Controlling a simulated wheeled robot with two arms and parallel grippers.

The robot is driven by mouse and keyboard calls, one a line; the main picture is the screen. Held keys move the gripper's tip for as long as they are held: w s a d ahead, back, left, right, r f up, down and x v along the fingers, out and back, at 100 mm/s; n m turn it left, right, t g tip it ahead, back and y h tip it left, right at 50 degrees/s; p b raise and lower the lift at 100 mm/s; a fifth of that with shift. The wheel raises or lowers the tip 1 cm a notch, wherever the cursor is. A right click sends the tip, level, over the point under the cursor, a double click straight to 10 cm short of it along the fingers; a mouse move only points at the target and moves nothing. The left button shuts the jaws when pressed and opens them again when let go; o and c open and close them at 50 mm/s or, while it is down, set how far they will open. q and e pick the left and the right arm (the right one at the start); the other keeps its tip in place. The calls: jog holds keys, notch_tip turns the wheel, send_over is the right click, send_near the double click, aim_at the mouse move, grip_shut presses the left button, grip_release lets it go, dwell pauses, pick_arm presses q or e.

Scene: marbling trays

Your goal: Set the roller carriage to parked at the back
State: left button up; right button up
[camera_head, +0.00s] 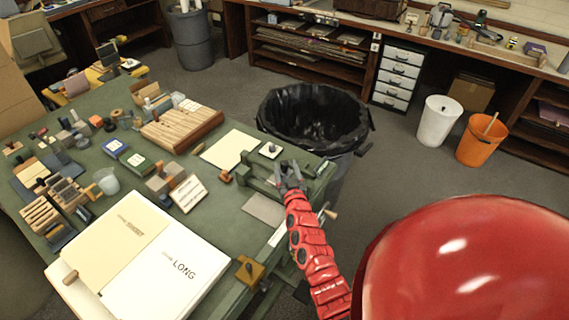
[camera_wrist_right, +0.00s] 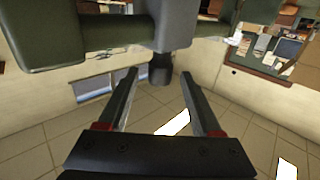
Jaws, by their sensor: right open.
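The roller carriage seems to be part of the green press (camera_head: 262,184) at the right end of the green table; its exact outline is too small to tell. My right gripper (camera_head: 290,178) is at this press, by its right part. In the right wrist view a grey block (camera_wrist_right: 178,22) sits on a green bar (camera_wrist_right: 115,33), and a dark knob (camera_wrist_right: 161,70) sticks out of it. The open fingers of my right gripper (camera_wrist_right: 163,88) are on either side of the knob, with gaps showing. My left gripper is not in view.
A black-lined bin (camera_head: 312,112) stands just behind the press. The green table (camera_head: 85,200) holds wooden blocks, paper sheets, an open book labelled LONG (camera_head: 165,275) and small tools. A grey plate (camera_head: 264,210) lies in front of the press. White and orange buckets stand on the floor.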

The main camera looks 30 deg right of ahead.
jog(key=shift+w+d+f, duration=0.2)
jog(key=shift+w, duration=0.35)
jog(key=shift+w+d+r, duration=0.2)
jog(key=shift+w+d, duration=0.05)
jog(key=shift+w, duration=0.15)
grip_shut()
jog(key=shift+f, duration=0.1)
dwell(0.7)
